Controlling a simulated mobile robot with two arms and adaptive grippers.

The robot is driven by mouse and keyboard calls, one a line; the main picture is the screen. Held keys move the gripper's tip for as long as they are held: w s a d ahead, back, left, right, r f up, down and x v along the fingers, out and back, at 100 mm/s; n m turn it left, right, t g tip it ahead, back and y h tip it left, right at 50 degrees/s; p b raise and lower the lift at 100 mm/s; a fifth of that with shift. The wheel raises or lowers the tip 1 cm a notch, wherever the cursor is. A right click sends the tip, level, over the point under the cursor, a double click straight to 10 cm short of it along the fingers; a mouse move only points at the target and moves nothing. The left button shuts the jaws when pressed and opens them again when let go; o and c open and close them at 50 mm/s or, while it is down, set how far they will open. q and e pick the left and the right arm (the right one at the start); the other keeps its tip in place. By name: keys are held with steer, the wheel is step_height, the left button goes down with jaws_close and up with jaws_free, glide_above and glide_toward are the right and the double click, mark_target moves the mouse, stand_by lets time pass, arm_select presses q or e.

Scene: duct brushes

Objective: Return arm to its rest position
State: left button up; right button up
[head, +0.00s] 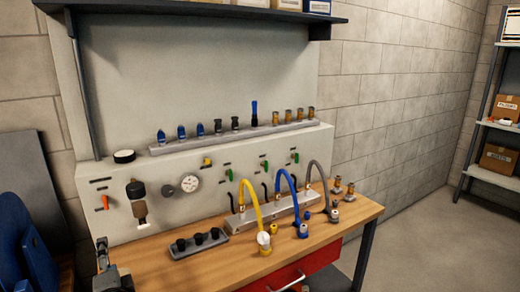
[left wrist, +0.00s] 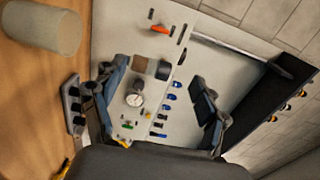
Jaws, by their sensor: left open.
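My left gripper (head: 112,265) shows at the lower left of the head view, above the left end of the wooden bench (head: 180,270). In the left wrist view its two dark fingers stand wide apart (left wrist: 158,75), with nothing between them. The grey panel with its gauge (left wrist: 135,98) shows behind the gap. My right gripper is in neither view.
A yellow hose (head: 247,200), blue hose (head: 291,195) and grey hose (head: 321,185) rise from the bench's manifold. A tray with black caps (head: 198,242) lies nearby. A rail of fittings (head: 235,134) tops the panel. A pale cylinder (left wrist: 40,27) shows in the wrist view.

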arm_select(q)
steer(key=s+d+f+n+g+h, duration=0.2)
steer(key=s+d+f+n+g, duration=0.1)
steer(key=s+f, duration=0.4)
steer(key=s+d+f+n+g+h, duration=0.2)
steer(key=s+d+f+n+h, duration=0.1)
steer(key=s+f, duration=0.4)
steer(key=s+d+f+n+g+h, duration=0.25)
steer(key=s+d+f, duration=0.2)
steer(key=s, duration=0.45)
steer(key=s+d+f+n+g+h, duration=0.15)
steer(key=s+d+f+g, duration=0.35)
steer(key=s, duration=0.5)
step_height(320, 180, down, 26)
steer(key=s, duration=0.2)
steer(key=s+a+f+g, duration=0.1)
steer(key=s+a+f, duration=0.1)
steer(key=s+f, duration=1.2)
steer(key=shift+s+m+g+h, duration=0.3)
steer(key=shift+s+m+g, duration=0.1)
steer(key=shift+s, duration=0.6)
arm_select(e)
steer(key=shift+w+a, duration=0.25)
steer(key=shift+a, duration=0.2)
